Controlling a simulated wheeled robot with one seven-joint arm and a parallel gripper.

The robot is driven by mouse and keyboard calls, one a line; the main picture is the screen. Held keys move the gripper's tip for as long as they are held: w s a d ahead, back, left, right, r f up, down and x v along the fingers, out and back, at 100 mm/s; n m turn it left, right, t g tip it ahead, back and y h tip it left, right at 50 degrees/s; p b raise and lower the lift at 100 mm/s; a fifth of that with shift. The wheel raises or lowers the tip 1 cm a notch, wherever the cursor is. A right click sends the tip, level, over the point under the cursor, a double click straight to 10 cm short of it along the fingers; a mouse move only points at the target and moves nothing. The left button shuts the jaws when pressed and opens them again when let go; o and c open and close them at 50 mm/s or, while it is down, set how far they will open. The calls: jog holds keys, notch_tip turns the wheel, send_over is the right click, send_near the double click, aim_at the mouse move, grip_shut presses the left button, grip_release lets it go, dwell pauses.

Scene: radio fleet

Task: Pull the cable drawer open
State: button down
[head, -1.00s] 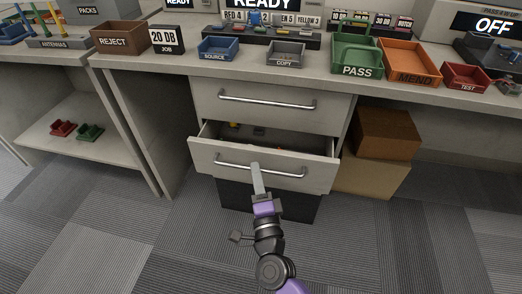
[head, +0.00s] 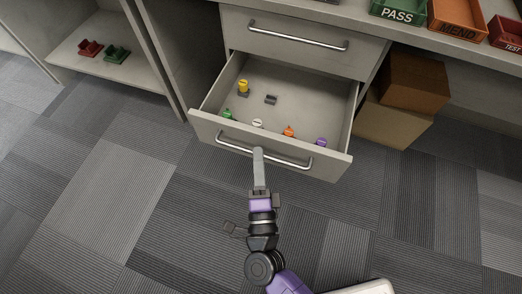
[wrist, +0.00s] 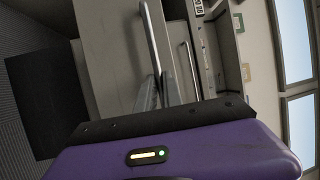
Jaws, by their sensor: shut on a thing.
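The cable drawer (head: 296,95) is the lower drawer under the bench, and it stands well open. Its metal bar handle (head: 290,160) runs across the front panel. My gripper (head: 259,155) is shut on the handle, left of its middle. In the wrist view my gripper (wrist: 152,92) reaches the bar handle (wrist: 150,38). Inside the drawer lie a yellow piece (head: 243,86), a dark grey piece (head: 271,99), a green piece (head: 228,115), a white piece (head: 257,123), an orange piece (head: 288,131) and a purple piece (head: 321,142).
A closed upper drawer (head: 340,58) with its own handle is above. Brown boxes (head: 412,85) stand right of the drawers. A shelf (head: 105,65) at the left holds a red and a green item. Carpeted floor (head: 140,200) in front is clear.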

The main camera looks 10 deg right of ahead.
jog(key=c, duration=1.5)
grip_release()
jog(key=shift+s, duration=0.1)
jog(key=v, duration=0.7)
jog(key=shift+s+p, duration=0.3)
jog(key=shift+p, duration=0.05)
jog(key=shift+a+f, duration=0.1)
jog(key=shift+f, duration=0.05)
